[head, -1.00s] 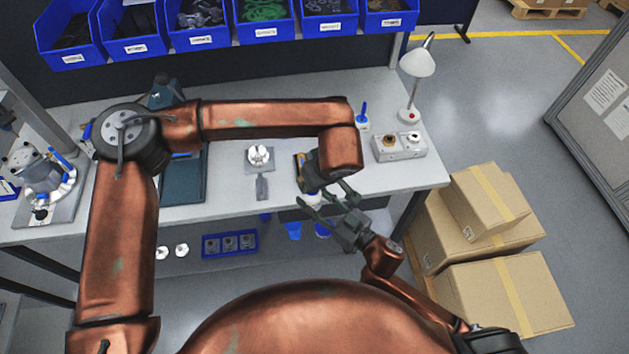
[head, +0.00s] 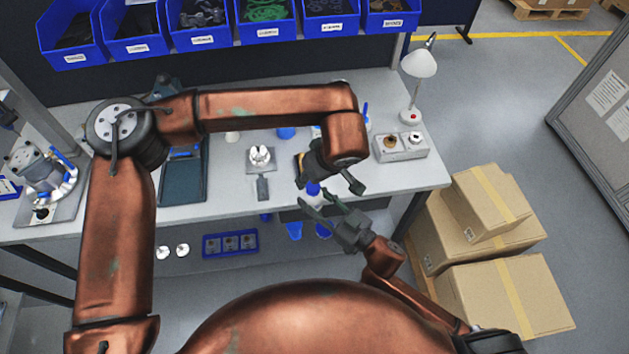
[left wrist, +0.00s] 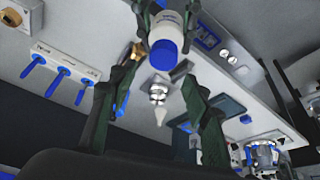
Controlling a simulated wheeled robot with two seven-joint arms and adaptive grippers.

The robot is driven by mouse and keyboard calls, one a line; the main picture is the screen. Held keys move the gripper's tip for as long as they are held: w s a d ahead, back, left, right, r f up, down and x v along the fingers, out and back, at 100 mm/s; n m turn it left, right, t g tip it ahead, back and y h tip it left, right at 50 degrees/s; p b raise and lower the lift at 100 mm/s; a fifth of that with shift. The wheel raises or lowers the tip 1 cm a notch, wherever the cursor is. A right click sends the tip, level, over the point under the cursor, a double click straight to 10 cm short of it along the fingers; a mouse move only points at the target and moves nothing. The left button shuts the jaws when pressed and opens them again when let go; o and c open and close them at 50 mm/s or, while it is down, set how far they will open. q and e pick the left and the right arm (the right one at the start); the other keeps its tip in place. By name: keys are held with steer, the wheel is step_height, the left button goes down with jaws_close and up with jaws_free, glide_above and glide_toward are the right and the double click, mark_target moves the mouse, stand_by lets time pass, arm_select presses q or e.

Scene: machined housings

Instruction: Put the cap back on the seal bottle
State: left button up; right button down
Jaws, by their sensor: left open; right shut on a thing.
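The white seal bottle (head: 314,199) is between the fingers of my right gripper (head: 316,204), which is shut on it near the front edge of the bench. Its blue cap (head: 313,188) shows on top of the bottle. In the left wrist view the white bottle (left wrist: 168,22) has the blue cap (left wrist: 164,54) on its near end; how tightly it sits I cannot tell. My left gripper (head: 328,184) is open just above the cap. Its spread fingers stand on either side in the left wrist view, apart from the cap. The right fingers partly hide the bottle.
A metal fitting on a small plate (head: 261,171) and a dark tray (head: 184,185) lie left on the bench. A grey box with knobs (head: 401,147) and a lamp (head: 418,65) stand at right. Blue bins (head: 268,38) line the back. Cardboard boxes (head: 505,295) stand right of the bench.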

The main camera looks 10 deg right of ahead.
arm_select(q)
steer(key=shift+r, duration=0.7)
steer(key=shift+c, duration=0.4)
steer(key=n, duration=0.3)
steer(key=n+g, duration=0.1)
steer(key=n, duration=0.1)
steer(key=shift+s+a, duration=0.1)
steer(key=shift+a, duration=0.2)
steer(key=n, duration=0.2)
steer(key=n+g, duration=0.1)
steer(key=n, duration=0.1)
steer(key=shift+a+r+n, duration=0.1)
steer(key=shift+r+n, duration=0.1)
steer(key=shift+n, duration=0.2)
steer(key=n, duration=0.2)
steer(key=shift+r+n+g+h, duration=0.2)
steer(key=shift+n+g+h, duration=0.1)
steer(key=n, duration=0.4)
steer(key=shift+r+g, duration=0.4)
steer(key=n, duration=0.2)
steer(key=r+n, duration=0.1)
steer(key=n, duration=0.1)
steer(key=n+h, duration=0.1)
steer(key=n, duration=0.1)
steer(key=shift+w+d+r+g, duration=0.2)
steer(key=shift+w+d+g, duration=0.1)
steer(key=shift+w+g, duration=0.1)
